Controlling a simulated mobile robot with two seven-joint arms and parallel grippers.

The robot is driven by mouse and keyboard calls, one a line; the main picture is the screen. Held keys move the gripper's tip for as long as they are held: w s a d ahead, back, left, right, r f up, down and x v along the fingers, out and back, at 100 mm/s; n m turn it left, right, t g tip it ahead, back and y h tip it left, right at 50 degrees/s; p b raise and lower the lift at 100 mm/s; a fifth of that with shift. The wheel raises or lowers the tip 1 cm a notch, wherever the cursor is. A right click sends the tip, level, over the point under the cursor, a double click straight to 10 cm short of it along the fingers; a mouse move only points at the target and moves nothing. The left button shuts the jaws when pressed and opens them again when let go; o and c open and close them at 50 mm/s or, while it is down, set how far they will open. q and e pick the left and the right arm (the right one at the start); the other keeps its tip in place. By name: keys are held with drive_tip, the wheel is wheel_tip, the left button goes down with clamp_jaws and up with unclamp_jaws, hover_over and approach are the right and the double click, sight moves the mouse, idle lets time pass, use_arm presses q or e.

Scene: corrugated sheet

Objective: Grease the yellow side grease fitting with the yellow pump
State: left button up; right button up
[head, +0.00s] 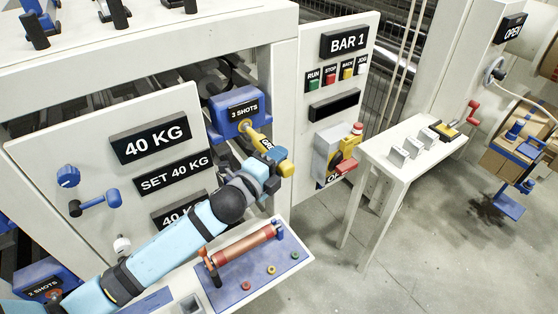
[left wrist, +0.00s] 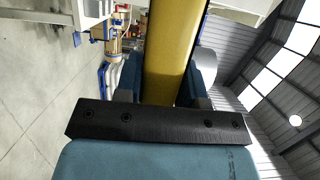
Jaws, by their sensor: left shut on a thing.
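The yellow pump (head: 259,137) is held in my left gripper (head: 270,168), which is shut on it. Its front end points up and left to the fitting on the blue housing (head: 232,108) with the "3 SHOTS" display. The pump's tip and the yellow fitting (head: 243,125) meet or nearly meet there; I cannot tell if they touch. In the left wrist view the yellow pump body (left wrist: 170,50) runs between the two fingers (left wrist: 166,85). My right gripper is not in view.
A red pump (head: 243,246) lies on a blue mat (head: 215,292) on the shelf below my left arm, near coloured dots. Another blue housing (head: 20,280), marked "2 SHOTS", is at lower left. A control panel (head: 340,65) and a small white table (head: 385,150) stand to the right.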

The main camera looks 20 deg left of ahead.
use_arm(q)
drive_tip(key=shift+w+a, duration=0.1)
drive_tip(key=shift+a, duration=0.05)
drive_tip(key=shift+d, duration=0.2)
drive_tip(key=shift+s+d, duration=0.45)
drive_tip(key=shift+s, duration=0.05)
drive_tip(key=shift+p, duration=0.6)
idle(1.0)
drive_tip(key=shift+w, duration=0.1)
drive_tip(key=shift+w+a+r, duration=0.1)
drive_tip(key=shift+w+a, duration=0.3)
drive_tip(key=shift+a, duration=0.25)
idle(0.9)
drive_tip(key=shift+s+d, duration=0.1)
drive_tip(key=shift+d, duration=0.1)
drive_tip(key=shift+s+d+p, duration=0.3)
drive_tip(key=shift+s+d, duration=0.05)
drive_tip(key=shift+d, duration=0.1)
idle(0.5)
